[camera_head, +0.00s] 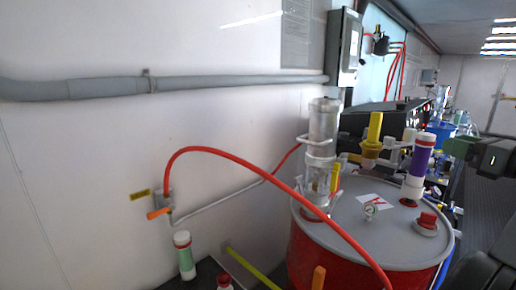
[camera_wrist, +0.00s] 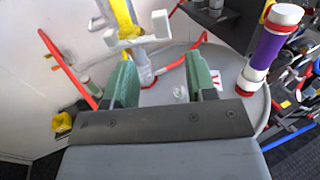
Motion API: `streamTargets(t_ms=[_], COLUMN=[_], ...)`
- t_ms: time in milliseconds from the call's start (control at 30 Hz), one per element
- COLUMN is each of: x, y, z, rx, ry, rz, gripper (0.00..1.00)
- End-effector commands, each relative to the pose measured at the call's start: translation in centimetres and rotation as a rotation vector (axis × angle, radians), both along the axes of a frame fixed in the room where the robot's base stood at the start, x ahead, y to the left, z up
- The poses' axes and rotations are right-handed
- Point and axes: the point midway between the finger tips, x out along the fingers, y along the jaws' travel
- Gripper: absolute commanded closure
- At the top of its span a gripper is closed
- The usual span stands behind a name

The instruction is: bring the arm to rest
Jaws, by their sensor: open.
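My gripper (camera_wrist: 162,72) shows in the wrist view with its two green fingers apart. Nothing is clearly held between them; a clear cylinder and the drum's grey lid lie beyond. In the head view part of my gripper (camera_head: 462,148) shows at the right edge, to the right of the purple-banded cylinder and beyond the drum's lid edge.
A red drum (camera_head: 330,262) with a grey lid carries a clear column (camera_head: 321,150), a yellow-topped valve (camera_head: 374,130), a purple-banded cylinder (camera_head: 419,162), a gauge (camera_head: 370,209) and a red cap (camera_head: 427,220). A red hose (camera_head: 250,165) arches to the wall. Dark floor lies at right.

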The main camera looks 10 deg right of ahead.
Motion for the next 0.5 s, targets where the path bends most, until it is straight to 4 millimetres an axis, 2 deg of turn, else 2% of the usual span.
streamTargets(t_ms=[133,200,267,300,367,400,467,500], x=[0.1,0.1,0.1,0.0,-0.2,0.2,1.0,1.4], y=[-0.3,-1.0,-2.0,-2.5,-2.2,-1.1,1.4,3.3], z=[-0.1,-1.4,-4.3,-6.8,-10.3,-12.5,-15.7,-17.5], rx=[-0.105,-0.219,-0.326,-0.407,-0.552,-0.66,-0.829,-0.943], ry=[-0.012,0.021,0.093,0.159,0.272,0.345,0.441,0.491], rz=[-0.017,-0.046,-0.071,-0.079,-0.058,-0.008,0.106,0.198], gripper=[0.49,0.49,0.49,0.49,0.49,0.49,0.49,0.49])
